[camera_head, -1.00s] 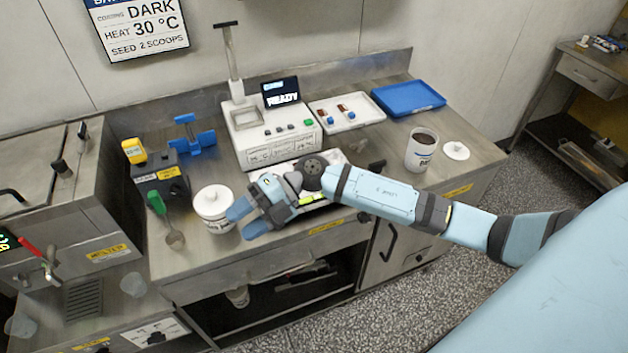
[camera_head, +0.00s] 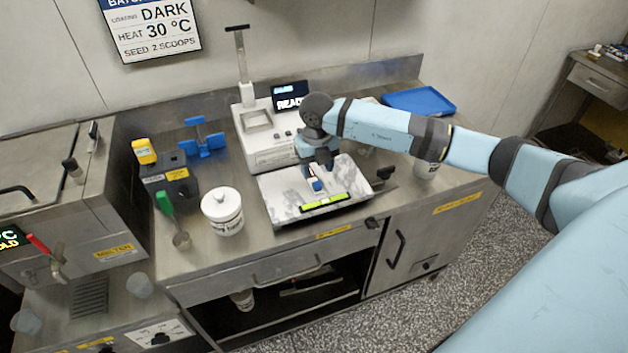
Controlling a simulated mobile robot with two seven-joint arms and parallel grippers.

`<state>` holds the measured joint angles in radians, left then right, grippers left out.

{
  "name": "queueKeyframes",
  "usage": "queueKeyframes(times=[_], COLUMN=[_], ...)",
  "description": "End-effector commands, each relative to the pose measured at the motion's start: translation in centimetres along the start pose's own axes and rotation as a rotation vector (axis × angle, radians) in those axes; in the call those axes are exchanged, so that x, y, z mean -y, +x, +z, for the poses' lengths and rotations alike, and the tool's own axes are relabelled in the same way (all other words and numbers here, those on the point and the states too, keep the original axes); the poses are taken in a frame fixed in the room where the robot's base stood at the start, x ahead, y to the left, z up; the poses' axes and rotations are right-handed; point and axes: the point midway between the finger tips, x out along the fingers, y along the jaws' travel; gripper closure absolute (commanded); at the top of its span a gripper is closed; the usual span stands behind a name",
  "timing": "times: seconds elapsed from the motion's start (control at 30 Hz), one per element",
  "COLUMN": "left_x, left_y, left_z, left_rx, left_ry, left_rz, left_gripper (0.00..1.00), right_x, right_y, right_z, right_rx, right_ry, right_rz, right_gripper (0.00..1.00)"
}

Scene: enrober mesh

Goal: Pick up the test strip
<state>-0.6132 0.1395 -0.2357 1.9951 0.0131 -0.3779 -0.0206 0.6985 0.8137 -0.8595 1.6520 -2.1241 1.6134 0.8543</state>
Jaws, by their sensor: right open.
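My right gripper (camera_head: 318,178) points down over the shallow marbled tray (camera_head: 283,203) at the bench front. Its jaws are open. A small piece with a blue end (camera_head: 317,185) and a pale part shows at its fingertips. I cannot tell whether it is the test strip or whether the fingers touch it. A bright yellow-green bar with a dark frame (camera_head: 325,203) lies near the tray's front edge, just in front of the gripper. No other thing is clearly the test strip. My left gripper is not in view.
A white machine with a lit display (camera_head: 264,142) stands behind the tray. A lidded white tub (camera_head: 222,212) and a green-handled scoop (camera_head: 168,208) are to the left. A blue tray (camera_head: 419,101) lies at the back right.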

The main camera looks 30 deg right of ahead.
Motion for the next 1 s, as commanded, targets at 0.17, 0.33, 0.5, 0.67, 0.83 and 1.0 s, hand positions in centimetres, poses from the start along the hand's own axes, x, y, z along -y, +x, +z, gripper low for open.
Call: queueKeyframes(times=[0.17, 0.33, 0.5, 0.67, 0.83, 1.0], left_x=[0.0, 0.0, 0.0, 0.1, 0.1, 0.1], left_y=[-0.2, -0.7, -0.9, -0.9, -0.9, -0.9], left_z=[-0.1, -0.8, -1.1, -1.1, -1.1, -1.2], left_rx=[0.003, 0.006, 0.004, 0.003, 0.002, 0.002], left_ry=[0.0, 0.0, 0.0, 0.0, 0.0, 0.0], left_rz=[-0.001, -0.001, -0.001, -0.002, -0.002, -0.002], left_gripper=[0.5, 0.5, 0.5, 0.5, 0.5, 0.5], right_x=[0.0, 0.2, 0.2, 0.3, 0.3, 0.3], right_y=[1.1, 3.3, 5.5, 6.1, 6.0, 6.0], right_z=[0.1, 0.6, 0.7, 0.7, 0.7, 0.7], right_rx=[0.0, -0.003, -0.001, 0.001, 0.001, 0.001], right_ry=[-0.001, 0.001, -0.001, -0.001, -0.002, -0.002], right_rz=[0.001, 0.0, 0.002, 0.001, 0.001, 0.002], right_gripper=[0.47, 0.47, 0.47, 0.47, 0.56, 0.95])
